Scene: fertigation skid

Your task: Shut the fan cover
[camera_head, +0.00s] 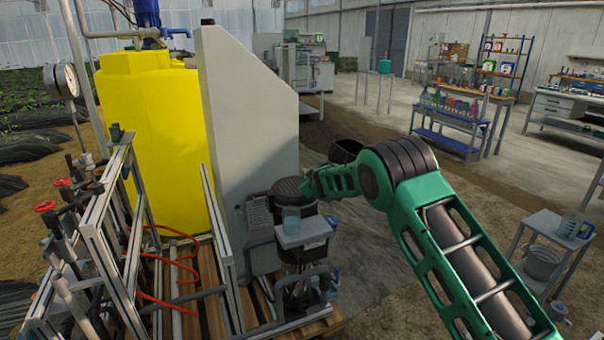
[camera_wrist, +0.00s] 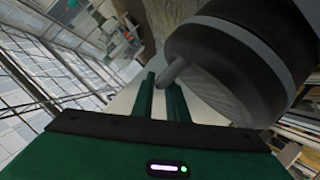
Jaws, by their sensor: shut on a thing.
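The fan cover (camera_head: 291,187) is a dark round cap at the top of the black motor or pump on the skid, beside the grey panel. My gripper (camera_head: 309,186) reaches it from the right. In the wrist view the cover (camera_wrist: 245,55) is a large dark drum with a grey band, filling the upper right. Its short grey tab sits between the two green fingers of my gripper (camera_wrist: 162,88), which are shut on it. The fingers hide part of the tab. I cannot tell how far the cover stands from its seat.
The tall grey panel (camera_head: 250,120) and yellow tank (camera_head: 155,120) stand left. A side table (camera_head: 548,238) is at right; the floor between is mostly open.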

